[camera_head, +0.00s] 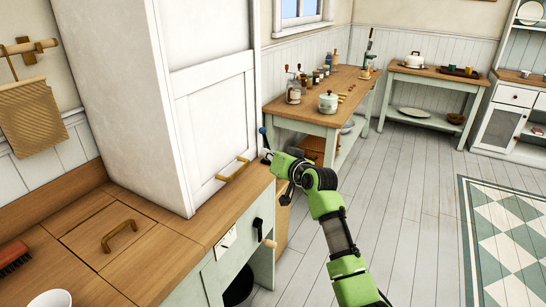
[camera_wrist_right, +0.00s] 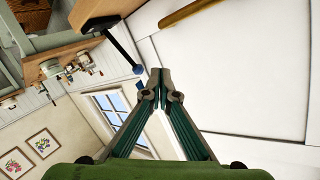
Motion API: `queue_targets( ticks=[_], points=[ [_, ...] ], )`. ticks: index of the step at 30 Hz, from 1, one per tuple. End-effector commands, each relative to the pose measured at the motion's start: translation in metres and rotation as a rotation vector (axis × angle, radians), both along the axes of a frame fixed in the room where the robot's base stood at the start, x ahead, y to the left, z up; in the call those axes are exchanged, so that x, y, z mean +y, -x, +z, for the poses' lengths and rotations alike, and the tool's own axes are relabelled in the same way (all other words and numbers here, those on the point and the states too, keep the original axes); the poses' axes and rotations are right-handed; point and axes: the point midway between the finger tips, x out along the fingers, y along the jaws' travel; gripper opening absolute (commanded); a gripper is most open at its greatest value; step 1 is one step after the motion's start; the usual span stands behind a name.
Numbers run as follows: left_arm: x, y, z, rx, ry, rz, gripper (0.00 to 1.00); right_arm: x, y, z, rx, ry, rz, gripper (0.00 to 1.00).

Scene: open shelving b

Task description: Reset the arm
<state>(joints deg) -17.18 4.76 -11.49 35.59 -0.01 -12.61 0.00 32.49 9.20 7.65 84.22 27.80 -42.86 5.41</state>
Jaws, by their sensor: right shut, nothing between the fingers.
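My right arm, green and black, comes up from the bottom of the head view. Its gripper (camera_head: 268,157) is beside the right edge of the tall white cabinet (camera_head: 215,110), just above the end of the wooden counter. In the right wrist view the gripper (camera_wrist_right: 158,75) has its two fingertips together, with nothing between them. A dark rod with a blue end (camera_wrist_right: 138,69) shows close to the fingertips there; I cannot tell whether it touches them. My left gripper is in neither view.
The wooden counter (camera_head: 165,262) with a brass-handled lid lies front left. A wooden-topped table (camera_head: 345,85) with jars and a white pot (camera_head: 328,102) stands behind the gripper. A second table (camera_head: 430,75) stands further back.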

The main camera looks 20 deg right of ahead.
Motion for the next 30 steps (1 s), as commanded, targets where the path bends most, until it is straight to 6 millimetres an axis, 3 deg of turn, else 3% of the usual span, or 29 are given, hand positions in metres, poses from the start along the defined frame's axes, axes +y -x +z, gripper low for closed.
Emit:
queue_targets(
  ticks=[7,14,17,20,22,26,30],
  points=[
    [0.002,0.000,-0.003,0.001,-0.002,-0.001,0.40,-0.004,0.027,0.006,-0.001,0.001,-0.002,0.00],
    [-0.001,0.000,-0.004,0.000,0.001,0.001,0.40,-0.005,0.033,0.008,0.000,0.000,-0.001,0.00],
    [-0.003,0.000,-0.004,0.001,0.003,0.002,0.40,-0.004,0.033,-0.001,0.012,0.003,-0.002,0.00],
    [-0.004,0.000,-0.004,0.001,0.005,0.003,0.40,-0.002,0.035,-0.036,0.059,0.014,-0.005,0.00],
    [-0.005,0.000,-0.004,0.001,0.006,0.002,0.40,-0.001,0.039,-0.077,0.115,0.031,-0.009,0.00],
    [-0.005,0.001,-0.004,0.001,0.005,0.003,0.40,0.004,0.059,-0.173,0.243,0.078,-0.012,0.00],
    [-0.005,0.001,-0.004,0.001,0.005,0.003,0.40,0.010,0.097,-0.274,0.379,0.137,-0.004,0.00]
  ],
)
